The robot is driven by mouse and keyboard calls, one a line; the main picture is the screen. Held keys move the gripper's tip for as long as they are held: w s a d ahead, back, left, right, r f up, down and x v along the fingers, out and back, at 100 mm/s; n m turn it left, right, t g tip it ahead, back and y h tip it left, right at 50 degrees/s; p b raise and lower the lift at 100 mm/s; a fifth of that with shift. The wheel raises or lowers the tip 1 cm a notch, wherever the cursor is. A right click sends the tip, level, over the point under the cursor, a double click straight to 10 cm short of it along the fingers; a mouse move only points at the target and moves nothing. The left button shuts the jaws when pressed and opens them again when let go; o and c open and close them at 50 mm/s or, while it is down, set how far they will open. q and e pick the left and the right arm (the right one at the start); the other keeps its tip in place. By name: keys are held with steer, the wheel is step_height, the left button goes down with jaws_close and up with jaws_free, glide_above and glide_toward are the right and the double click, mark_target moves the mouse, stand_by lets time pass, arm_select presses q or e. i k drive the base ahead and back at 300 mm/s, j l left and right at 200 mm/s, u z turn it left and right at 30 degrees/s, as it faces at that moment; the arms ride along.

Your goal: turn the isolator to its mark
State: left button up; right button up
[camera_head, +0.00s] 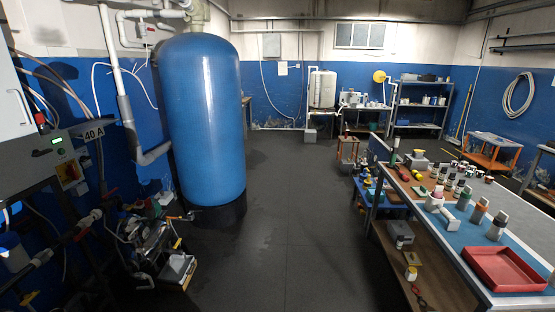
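Neither of my grippers is in view.
A tall blue tank (202,120) stands right of the cabinet, with pipes and hoses between them. Fittings and a small box (177,268) crowd the lower left floor. A workbench with a red tray (502,268) and several bottles stands right. The middle floor (285,220) is clear.

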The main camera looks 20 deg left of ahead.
mark_target(71, 171)
steer(key=i+u, duration=0.25)
steer(key=i, duration=0.55)
steer(key=i+l+u, duration=0.15)
steer(key=i+u, duration=0.25)
steer(key=i, duration=0.4)
steer(key=i+u, duration=1.25)
steer(key=i+l+u, duration=0.15)
steer(key=i+u, duration=0.55)
steer(key=i+l+u, duration=0.25)
steer(key=i+j, duration=0.05)
steer(key=i, duration=0.1)
